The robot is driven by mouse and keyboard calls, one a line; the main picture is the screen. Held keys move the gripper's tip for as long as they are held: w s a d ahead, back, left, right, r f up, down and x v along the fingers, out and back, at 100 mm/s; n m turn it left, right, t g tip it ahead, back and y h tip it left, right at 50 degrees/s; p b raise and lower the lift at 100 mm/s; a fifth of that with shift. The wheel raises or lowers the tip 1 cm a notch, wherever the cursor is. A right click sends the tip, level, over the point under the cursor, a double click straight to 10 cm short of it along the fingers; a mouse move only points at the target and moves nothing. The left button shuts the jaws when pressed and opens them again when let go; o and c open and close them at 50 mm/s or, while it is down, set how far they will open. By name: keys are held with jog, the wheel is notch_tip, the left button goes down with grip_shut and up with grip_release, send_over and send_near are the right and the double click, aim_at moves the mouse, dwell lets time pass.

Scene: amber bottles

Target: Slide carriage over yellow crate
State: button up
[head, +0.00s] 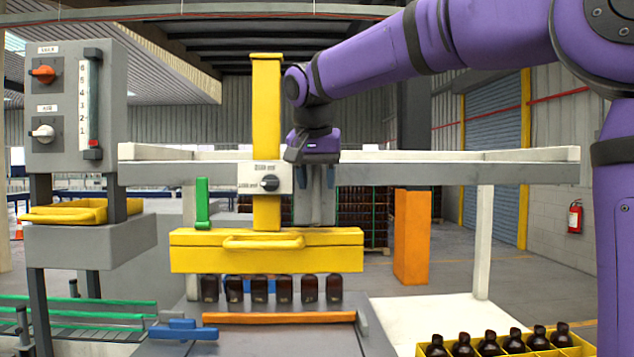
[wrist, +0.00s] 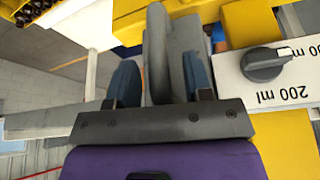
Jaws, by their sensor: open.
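The yellow carriage (head: 266,100) is a tall post with a wide bar (head: 200,255) and a loop handle, on a grey rail. A white plate (head: 252,178) with a dial sits on its post, also seen in the wrist view (wrist: 265,65). The yellow crate (head: 425,349) is at the bottom right, right of the carriage bar, with several amber bottles (head: 488,343); its lower part is cut off. My gripper (head: 315,178) is open right of the plate. In the wrist view its blue fingers (wrist: 160,85) stand either side of a grey upright piece (wrist: 160,50); contact is unclear.
Several amber bottles (head: 284,290) show in a row below the carriage bar, their tops hidden. An orange strip (head: 280,318) lies in front of them. A grey panel (head: 62,140) with knobs and a slider stands left. The grey rail (head: 450,173) runs clear to the right.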

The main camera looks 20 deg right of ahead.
jog(key=shift+w+f, duration=0.1)
jog(key=shift+f, duration=0.25)
jog(key=shift+c, duration=0.2)
